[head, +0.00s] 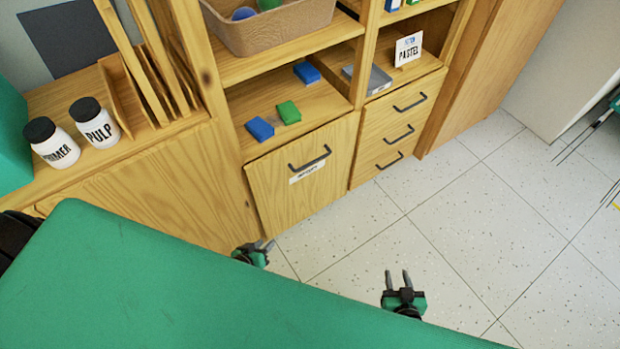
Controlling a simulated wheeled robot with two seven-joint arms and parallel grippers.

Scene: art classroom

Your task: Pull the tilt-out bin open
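The tilt-out bin (290,192) is a wooden front panel low in the shelf unit, left of a stack of drawers. It has a dark bar handle (310,161) near its top edge and a white label below the handle. The panel appears closed. My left gripper (265,244) is low in front of the bin, below its panel in the picture and apart from the handle; its two fingers are spread a little. My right gripper (399,277) is further right over the floor, open and empty, fingers pointing toward the cabinet.
Three drawers (393,135) with dark handles stand right of the bin. Blue and green blocks (288,112) lie on the shelf above it. Two jars (95,122) stand on the left cabinet. A green surface (150,285) fills the lower left. The floor (480,220) at right is clear.

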